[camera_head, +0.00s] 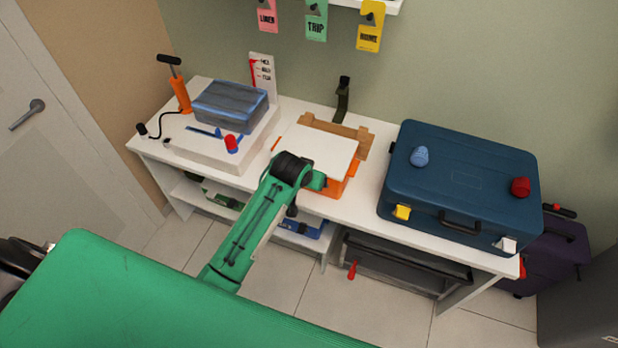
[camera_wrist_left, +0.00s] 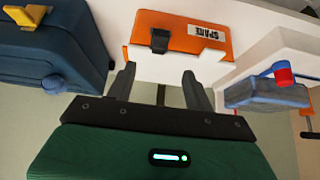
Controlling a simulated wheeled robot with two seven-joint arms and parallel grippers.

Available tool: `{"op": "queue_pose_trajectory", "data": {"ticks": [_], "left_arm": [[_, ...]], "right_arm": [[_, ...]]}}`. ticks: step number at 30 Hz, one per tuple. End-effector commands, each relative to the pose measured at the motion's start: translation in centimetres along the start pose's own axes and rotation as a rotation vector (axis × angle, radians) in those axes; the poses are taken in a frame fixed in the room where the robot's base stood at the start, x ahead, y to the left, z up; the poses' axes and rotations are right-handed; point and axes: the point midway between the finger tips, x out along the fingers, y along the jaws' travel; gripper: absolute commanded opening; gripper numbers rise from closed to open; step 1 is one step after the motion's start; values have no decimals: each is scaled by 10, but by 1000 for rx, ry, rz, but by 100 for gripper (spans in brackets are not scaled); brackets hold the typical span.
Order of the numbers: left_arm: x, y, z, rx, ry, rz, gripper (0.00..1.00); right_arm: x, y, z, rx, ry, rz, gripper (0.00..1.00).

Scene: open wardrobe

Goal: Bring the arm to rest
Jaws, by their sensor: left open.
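My left arm (camera_head: 245,235) reaches in from the lower left of the head view, over the front edge of the white bench. Its gripper (camera_wrist_left: 159,70) shows in the wrist view with two dark fingers apart and nothing between them. Beyond the fingertips is an orange box with a white lid and a "SPARE" label (camera_wrist_left: 208,33). In the head view the white lid (camera_head: 318,152) of this box lies just beyond the arm's end. I cannot make out the fingers in the head view. My right gripper is in neither view.
A closed blue suitcase (camera_head: 460,180) stands on the bench at the right. A grey-blue bag (camera_head: 230,104) sits on a white platform at the left, near an orange pump (camera_head: 181,95). Tags hang above. Tiled floor lies in front of the bench.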

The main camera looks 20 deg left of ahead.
Motion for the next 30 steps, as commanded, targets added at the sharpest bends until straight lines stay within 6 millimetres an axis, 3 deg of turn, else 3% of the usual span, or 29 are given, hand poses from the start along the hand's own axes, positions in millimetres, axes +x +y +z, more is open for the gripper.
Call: {"op": "queue_pose_trajectory", "data": {"ticks": [10,14,17,20,24,26,30], "left_arm": [[1,0,1,0,-1,0,53],[19,-1,19,5,-23,-1,53],[54,-3,58,14,-64,-2,53],[97,-6,118,27,-118,-2,53],[146,-11,216,49,-191,0,53],[161,-14,259,58,-220,2,53],[183,-19,364,80,-289,6,53]], "right_arm": [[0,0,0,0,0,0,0],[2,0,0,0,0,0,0],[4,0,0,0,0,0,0],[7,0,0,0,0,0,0],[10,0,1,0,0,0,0],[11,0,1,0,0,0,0],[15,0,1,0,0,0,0]]}}
